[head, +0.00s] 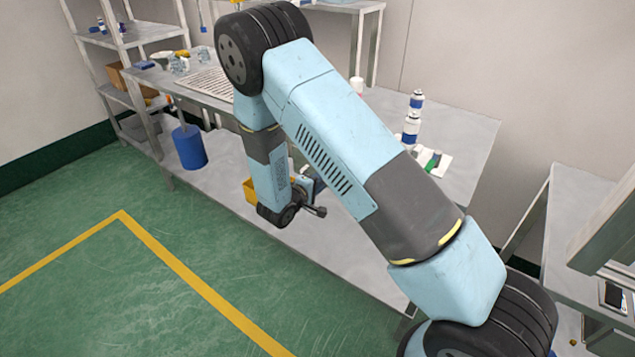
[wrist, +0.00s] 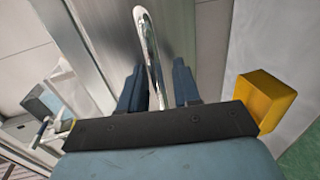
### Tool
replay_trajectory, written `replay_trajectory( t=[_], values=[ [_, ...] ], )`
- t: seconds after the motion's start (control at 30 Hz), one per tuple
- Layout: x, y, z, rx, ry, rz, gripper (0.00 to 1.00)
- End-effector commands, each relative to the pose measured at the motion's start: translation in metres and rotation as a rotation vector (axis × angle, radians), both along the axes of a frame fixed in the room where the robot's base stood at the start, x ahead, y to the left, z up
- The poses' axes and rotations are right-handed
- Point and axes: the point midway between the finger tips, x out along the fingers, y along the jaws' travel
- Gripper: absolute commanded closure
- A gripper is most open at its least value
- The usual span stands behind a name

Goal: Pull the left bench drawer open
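In the wrist view a bright curved metal handle (wrist: 147,40) stands out from a grey panel (wrist: 178,25), which looks like the drawer front. My gripper (wrist: 159,82) is open, with one blue finger on each side of the handle. The handle runs between the fingers, nearer the left one, and a gap shows on the right. In the head view my arm covers the drawer fronts and most of my gripper under the edge of the bench (head: 465,130). I cannot tell there whether the drawer is shut.
A yellow bin (wrist: 262,100) is right of my gripper in the wrist view. In the head view a blue drum (head: 188,147) stands on the low shelf. Blue-and-white cans (head: 411,128) stand on the bench top. Green floor (head: 90,270) in front is clear.

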Motion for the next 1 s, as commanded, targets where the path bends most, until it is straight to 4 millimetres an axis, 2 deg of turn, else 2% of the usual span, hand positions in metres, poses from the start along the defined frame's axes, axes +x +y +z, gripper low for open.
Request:
replay_trajectory(
  t=[0.2,0.57,0.93,0.97,1.0],
  values=[
    [0.0,0.0,0.0,0.0,0.0,0.0,0.68],
    [0.0,0.0,0.0,0.001,0.001,0.0,1.0],
    [-0.001,0.0,-0.001,0.0,0.003,0.0,1.0],
    [0.0,0.012,-0.001,0.002,0.002,0.001,1.0],
    [-0.001,0.007,-0.001,0.0,0.004,0.0,1.0]
  ],
)
